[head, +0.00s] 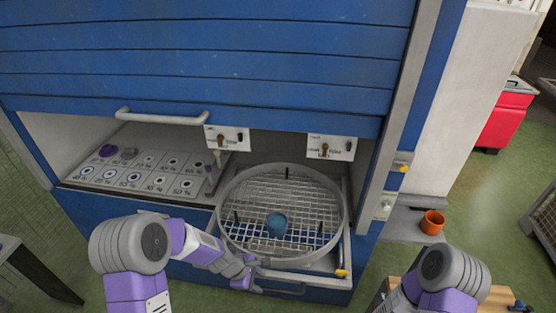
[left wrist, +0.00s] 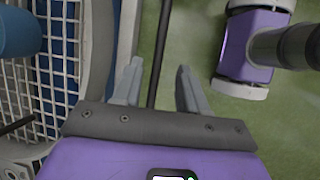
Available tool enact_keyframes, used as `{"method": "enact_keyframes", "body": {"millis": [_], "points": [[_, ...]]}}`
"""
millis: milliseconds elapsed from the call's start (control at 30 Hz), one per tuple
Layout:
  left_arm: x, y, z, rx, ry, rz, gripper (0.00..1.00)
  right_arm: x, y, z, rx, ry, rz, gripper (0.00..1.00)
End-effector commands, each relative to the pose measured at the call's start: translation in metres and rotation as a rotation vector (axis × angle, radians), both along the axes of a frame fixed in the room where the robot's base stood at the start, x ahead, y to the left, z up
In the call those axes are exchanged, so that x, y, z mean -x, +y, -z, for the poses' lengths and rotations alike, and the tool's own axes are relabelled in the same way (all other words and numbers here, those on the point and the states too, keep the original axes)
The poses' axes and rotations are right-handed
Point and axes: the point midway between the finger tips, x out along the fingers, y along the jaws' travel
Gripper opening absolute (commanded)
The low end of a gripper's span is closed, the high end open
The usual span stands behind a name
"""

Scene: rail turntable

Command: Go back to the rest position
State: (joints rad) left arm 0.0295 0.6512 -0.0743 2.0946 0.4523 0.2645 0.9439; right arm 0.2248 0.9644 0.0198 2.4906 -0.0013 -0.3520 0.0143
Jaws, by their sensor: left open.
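My left gripper (head: 254,278) is at the front of the blue cabinet, close to the front rim of the round turntable basket (head: 335,246). In the left wrist view the two fingers of my left gripper (left wrist: 160,92) are apart. A thin dark bar (left wrist: 160,50), seemingly the handle below the basket, shows between them; I cannot tell whether it touches them.
A panel with numbered round spots (head: 135,177) lies inside the cabinet at left. The blue shutter (head: 200,55) is partly raised. An orange pot (head: 432,222) sits on a grey ledge at right. A wooden table (head: 490,297) is at lower right. Green floor is clear between.

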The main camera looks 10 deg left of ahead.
Motion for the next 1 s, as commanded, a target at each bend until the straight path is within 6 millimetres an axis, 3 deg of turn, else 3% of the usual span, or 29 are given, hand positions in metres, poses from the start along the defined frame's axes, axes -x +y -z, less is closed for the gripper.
{"method": "enact_keyframes", "body": {"millis": [133,233,400,600,800,1000], "points": [[0.007,0.001,0.011,-0.018,-0.004,0.039,0.42,0.0,0.0,0.002,0.0,0.0,0.0,0.0],[0.026,0.003,0.039,-0.064,-0.024,0.158,0.42,0.0,0.0,0.008,0.0,0.0,0.0,0.0],[0.081,0.004,0.102,-0.151,-0.101,0.523,0.42,0.0,0.0,0.023,0.0,0.0,0.0,0.0],[0.141,-0.007,0.146,-0.176,-0.239,0.937,0.42,0.0,0.0,0.037,0.0,0.0,0.0,0.0],[0.169,-0.018,0.159,-0.166,-0.34,1.145,0.42,0.0,0.0,0.042,0.0,0.0,0.0,0.0],[0.172,-0.02,0.159,-0.167,-0.361,1.177,0.42,0.0,0.0,0.042,0.0,0.0,0.0,0.0]]}}
